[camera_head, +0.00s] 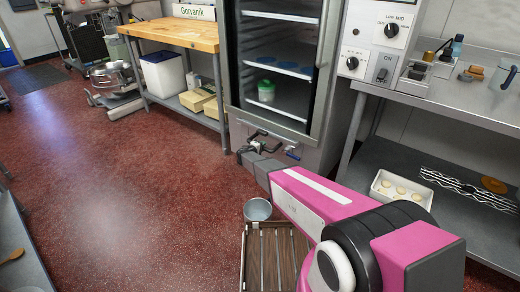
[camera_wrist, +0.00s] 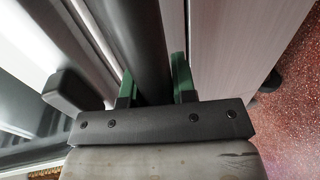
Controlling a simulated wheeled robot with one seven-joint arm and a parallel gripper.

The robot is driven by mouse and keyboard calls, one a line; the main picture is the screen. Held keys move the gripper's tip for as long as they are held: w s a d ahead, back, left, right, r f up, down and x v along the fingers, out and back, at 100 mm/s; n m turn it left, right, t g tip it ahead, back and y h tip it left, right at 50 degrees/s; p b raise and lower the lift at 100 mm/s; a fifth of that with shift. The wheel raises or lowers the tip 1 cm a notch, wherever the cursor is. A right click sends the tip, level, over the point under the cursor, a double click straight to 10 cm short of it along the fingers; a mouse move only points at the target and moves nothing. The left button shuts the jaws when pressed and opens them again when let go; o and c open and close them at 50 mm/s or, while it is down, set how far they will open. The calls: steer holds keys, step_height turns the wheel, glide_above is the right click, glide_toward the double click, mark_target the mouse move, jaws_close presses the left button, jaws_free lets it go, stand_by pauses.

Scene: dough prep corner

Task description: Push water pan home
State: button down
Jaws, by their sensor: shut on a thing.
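My gripper (camera_head: 262,143) reaches low to the front of the tall steel cabinet (camera_head: 318,140), below its shelved opening. In the wrist view, its green-padded fingers (camera_wrist: 154,86) are shut on a dark round bar (camera_wrist: 147,45), one finger on each side. The bar appears to be the water pan's handle. It sits at the cabinet's lower front in the head view. The pan's body cannot be made out, so how far in it sits cannot be told. My arm hides part of the cabinet's base.
A wooden-topped table (camera_head: 180,36) stands left of the cabinet, with a white bin (camera_head: 163,75) below. A steel counter (camera_head: 455,82) stands right, with a white tray (camera_head: 402,190) of dough pieces on its lower shelf. The red floor (camera_head: 140,200) on the left is largely clear.

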steer(key=shift+w+d, duration=0.1)
steer(key=shift+w, duration=0.1)
steer(key=c, duration=0.9)
jaws_free()
steer(key=shift+d, duration=0.1)
steer(key=v, duration=1)
steer(key=shift+s+a, duration=0.3)
